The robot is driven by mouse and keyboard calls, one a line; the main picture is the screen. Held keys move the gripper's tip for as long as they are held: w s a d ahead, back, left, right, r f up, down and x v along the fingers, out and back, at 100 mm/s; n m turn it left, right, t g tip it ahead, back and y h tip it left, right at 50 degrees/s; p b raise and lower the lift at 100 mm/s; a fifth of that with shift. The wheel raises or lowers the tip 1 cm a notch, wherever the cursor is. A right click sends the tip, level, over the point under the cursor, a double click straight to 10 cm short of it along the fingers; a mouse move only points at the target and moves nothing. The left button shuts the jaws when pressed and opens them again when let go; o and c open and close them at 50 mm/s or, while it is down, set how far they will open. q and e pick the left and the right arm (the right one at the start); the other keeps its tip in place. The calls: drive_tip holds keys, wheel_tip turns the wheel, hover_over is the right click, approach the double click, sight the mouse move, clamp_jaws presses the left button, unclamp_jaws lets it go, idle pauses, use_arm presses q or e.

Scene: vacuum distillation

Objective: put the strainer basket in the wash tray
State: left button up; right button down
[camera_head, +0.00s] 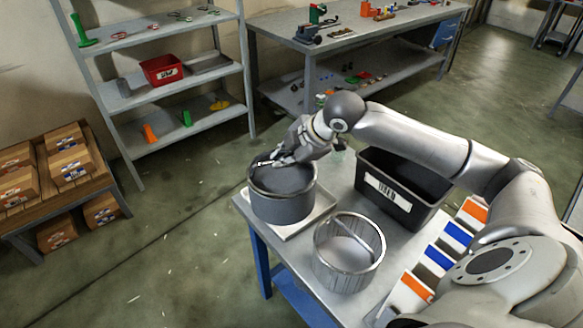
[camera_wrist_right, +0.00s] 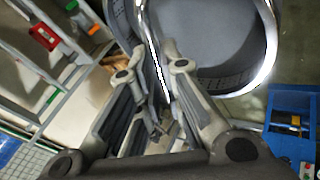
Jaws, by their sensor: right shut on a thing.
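A dark grey round strainer basket (camera_head: 283,207) is over a pale shallow tray (camera_head: 287,237) at the left of the steel table. I cannot tell whether it touches the tray. My right gripper (camera_head: 281,159) is at the basket's top, shut on its handle. In the right wrist view, the gripper (camera_wrist_right: 160,110) has the thin handle strip between its fingers, and the basket's perforated wall and shiny rim (camera_wrist_right: 272,55) show beyond. The basket's underside is hidden. My left gripper is not in view.
A shiny metal basket (camera_head: 331,270) with a bar across its top stands in front of the held one. A black bin (camera_head: 402,213) with a barcode label is behind, to the right. Orange and blue labelled boxes (camera_head: 440,257) line the right. A shelf rack (camera_head: 175,91) stands behind.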

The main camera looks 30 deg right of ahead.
drive_tip(key=w+d+f+p, duration=0.1)
drive_tip(key=w+d+f, duration=0.1)
drive_tip(key=f, duration=0.1)
drive_tip(key=w+d+f, duration=0.2)
drive_tip(key=w+d, duration=0.1)
drive_tip(key=shift+w+f+p, duration=0.15)
drive_tip(key=shift+f+p, duration=0.2)
drive_tip(key=shift+f, duration=0.05)
drive_tip(key=shift+w+d+f, duration=0.25)
drive_tip(key=shift+w+f, duration=0.05)
drive_tip(key=shift+f, duration=0.15)
drive_tip(key=shift+w+d+f, duration=0.15)
drive_tip(key=shift+d+f, duration=0.1)
drive_tip(key=shift+f, duration=0.2)
wheel_tip(320, 180, down, 2)
drive_tip(key=shift+f+p, duration=0.1)
drive_tip(key=shift+p, duration=0.75)
drive_tip(key=shift+f, duration=0.35)
drive_tip(key=c, duration=2)
unclamp_jaws()
drive_tip(key=shift+f, duration=0.1)
drive_tip(key=o, duration=0.4)
drive_tip(key=shift+o, duration=0.2)
